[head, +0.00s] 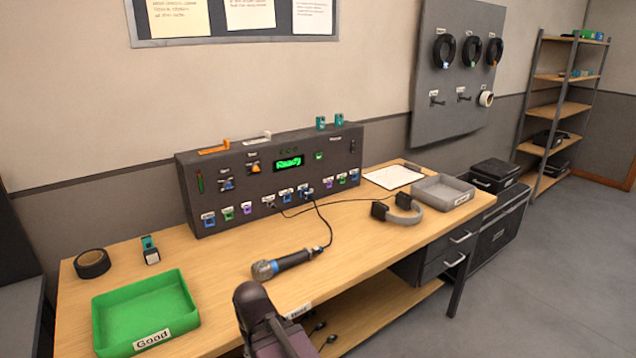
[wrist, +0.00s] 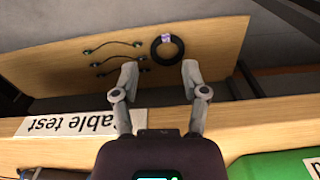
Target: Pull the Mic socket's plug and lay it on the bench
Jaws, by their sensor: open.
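The dark test console (head: 270,165) stands at the back of the bench (head: 240,262), with a row of coloured sockets low on its front. Their labels are too small to read, so I cannot tell which is the Mic socket. A black plug (head: 307,191) sits in a socket right of the middle, and thin black cable runs from there. A microphone (head: 286,263) with a cable at its tail lies on the bench. My gripper (wrist: 159,73) is open and empty, pointing down past the bench's front edge. In the head view only my dark arm end shows; the fingertips are hidden.
A green tray (head: 145,312), tape roll (head: 92,263), headphones (head: 398,208), grey tray (head: 442,191) and clipboard (head: 393,176) lie on the bench. A lower shelf (wrist: 215,50) holds several cables and a black coil (wrist: 167,49). Bench between microphone and console is mostly clear.

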